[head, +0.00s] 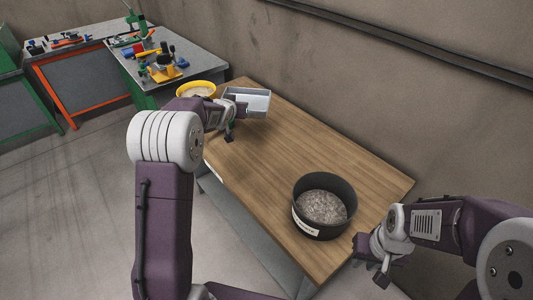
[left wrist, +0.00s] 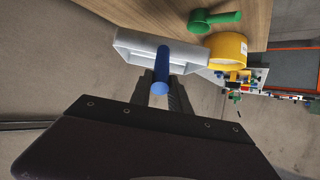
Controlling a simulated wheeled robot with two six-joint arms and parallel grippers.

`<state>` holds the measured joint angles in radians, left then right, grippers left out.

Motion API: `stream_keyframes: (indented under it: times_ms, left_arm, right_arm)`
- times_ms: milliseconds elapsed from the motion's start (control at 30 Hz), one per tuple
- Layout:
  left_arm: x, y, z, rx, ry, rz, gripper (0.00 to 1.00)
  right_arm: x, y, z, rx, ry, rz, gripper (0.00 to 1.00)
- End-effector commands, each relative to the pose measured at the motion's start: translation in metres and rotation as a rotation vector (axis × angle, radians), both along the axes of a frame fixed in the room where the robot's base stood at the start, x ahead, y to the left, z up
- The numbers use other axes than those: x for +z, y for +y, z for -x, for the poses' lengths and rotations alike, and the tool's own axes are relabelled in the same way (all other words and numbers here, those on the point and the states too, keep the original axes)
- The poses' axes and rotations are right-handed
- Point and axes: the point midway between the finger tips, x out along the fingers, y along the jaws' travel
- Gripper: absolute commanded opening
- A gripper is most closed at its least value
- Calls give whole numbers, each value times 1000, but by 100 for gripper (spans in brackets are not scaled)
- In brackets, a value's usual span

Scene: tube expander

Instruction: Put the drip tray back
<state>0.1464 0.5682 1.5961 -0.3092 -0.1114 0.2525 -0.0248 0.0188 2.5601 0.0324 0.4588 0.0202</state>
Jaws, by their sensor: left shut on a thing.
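The drip tray seems to be the shallow grey tray (head: 256,105) at the far end of the wooden table; it also shows in the left wrist view (left wrist: 128,42), with a blue handle (left wrist: 161,72) sticking out towards me. My left gripper (left wrist: 160,88) is shut on that blue handle, its dark fingers on either side. In the head view my left arm hides part of the grip. I cannot tell whether the tray touches the table. My right gripper (head: 371,262) is empty, its fingers apart, beside the table's near right end.
A yellow round container (head: 196,89) stands beside the tray. A green handled piece (left wrist: 214,20) lies on the wooden table (head: 270,150). A black pot (head: 323,231) of grey grains stands at the near end. The table's middle is clear; a wall runs along its right side.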

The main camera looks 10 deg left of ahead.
Motion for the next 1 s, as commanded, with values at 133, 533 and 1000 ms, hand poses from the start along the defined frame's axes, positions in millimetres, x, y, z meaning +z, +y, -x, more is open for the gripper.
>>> stream_keyframes:
  times_ms: [133, 533, 1000]
  left_arm:
    - [-4, -43, 16, -81, -4, 3, 0]
    - [-50, -146, 79, -298, 1, 18, 0]
    - [-67, -173, 105, -368, 2, 26, 0]
  right_arm:
    - [-3, 0, 0, 0, 0, 0, 24]
    - [-31, 0, 0, 0, 0, 0, 24]
    - [-40, 0, 0, 0, 0, 0, 24]
